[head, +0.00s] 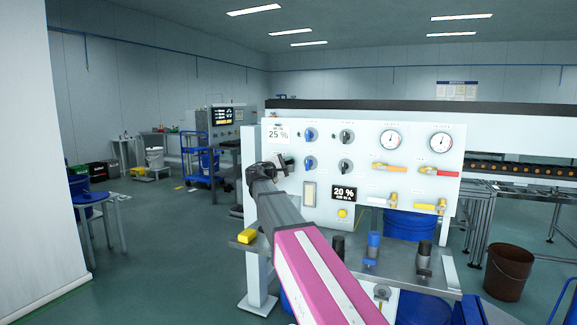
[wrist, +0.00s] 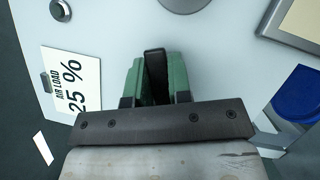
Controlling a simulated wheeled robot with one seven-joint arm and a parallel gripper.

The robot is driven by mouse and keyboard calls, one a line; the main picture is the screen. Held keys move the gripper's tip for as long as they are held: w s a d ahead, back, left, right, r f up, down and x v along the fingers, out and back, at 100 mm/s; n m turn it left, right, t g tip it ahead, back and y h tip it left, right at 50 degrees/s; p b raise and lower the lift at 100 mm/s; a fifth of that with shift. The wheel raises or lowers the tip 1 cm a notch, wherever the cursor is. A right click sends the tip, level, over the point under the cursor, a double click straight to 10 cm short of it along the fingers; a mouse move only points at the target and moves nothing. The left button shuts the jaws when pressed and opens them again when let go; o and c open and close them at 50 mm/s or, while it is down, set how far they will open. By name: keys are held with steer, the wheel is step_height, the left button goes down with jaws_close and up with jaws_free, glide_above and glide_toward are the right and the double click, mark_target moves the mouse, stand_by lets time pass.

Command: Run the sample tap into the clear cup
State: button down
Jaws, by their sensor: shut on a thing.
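My gripper (head: 283,164) is at the left part of the white panel (head: 362,140), below the "25 %" card. In the wrist view its green finger pads (wrist: 155,77) are shut on a black upright handle (wrist: 155,62) in front of the panel. What the handle belongs to is hidden. I cannot tell which is the sample tap. I cannot make out a clear cup.
Dark knobs (head: 346,136) and two gauges (head: 391,140) sit on the panel. A brown bin (head: 509,272) stands right.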

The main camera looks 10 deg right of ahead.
steer(key=c, duration=1)
jaws_free()
steer(key=shift+c, duration=0.2)
steer(key=v, duration=1.1)
